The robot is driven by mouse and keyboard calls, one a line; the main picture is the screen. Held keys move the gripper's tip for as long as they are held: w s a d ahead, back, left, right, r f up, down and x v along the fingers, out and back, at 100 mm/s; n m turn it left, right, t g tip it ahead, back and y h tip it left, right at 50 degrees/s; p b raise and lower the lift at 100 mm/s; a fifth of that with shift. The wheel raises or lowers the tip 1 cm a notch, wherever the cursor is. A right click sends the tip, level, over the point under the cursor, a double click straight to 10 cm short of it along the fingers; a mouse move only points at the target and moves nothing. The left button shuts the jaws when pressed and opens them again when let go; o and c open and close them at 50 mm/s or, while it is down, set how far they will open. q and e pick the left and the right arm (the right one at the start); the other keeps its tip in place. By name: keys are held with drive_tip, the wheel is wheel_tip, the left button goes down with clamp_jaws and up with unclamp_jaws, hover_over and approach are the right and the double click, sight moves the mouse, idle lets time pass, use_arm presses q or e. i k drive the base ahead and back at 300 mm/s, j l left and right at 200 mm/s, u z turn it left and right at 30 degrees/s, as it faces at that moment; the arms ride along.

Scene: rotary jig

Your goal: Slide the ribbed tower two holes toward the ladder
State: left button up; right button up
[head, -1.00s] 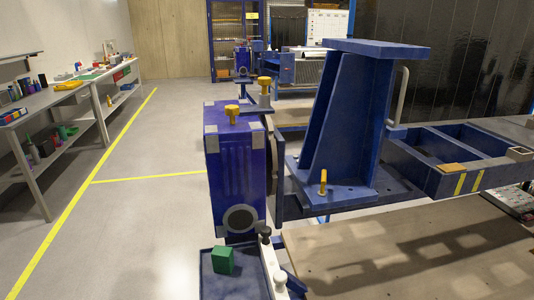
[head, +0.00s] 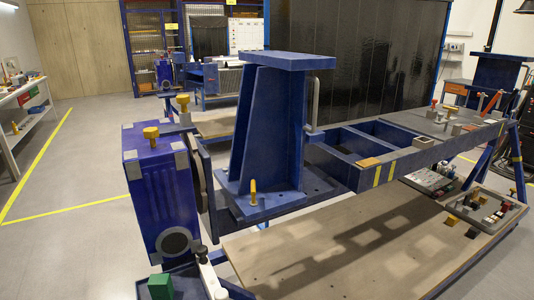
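The blue ribbed tower (head: 283,125) stands upright in the middle of the head view, with a flat top plate and a slanted rib. Its base plate (head: 258,207) sits on a dark blue beam with holes (head: 318,182). A yellow pin (head: 253,192) stands in the near side of the base plate. A pale curved handle (head: 315,103) is on the tower's right side. The blue ladder-like frame (head: 347,172), with rectangular openings, extends from the tower's right toward the back right. Neither of my grippers shows in the view.
A blue headstock box (head: 157,200) with yellow knobs stands left of the tower. A green block (head: 160,286) and a white bar with a black knob (head: 211,277) are below it. A wooden board (head: 330,255) lies under the beam. A tray of small parts (head: 480,208) is at right.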

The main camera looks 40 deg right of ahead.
sight(271, 132)
drive_tip(key=z, duration=1.65)
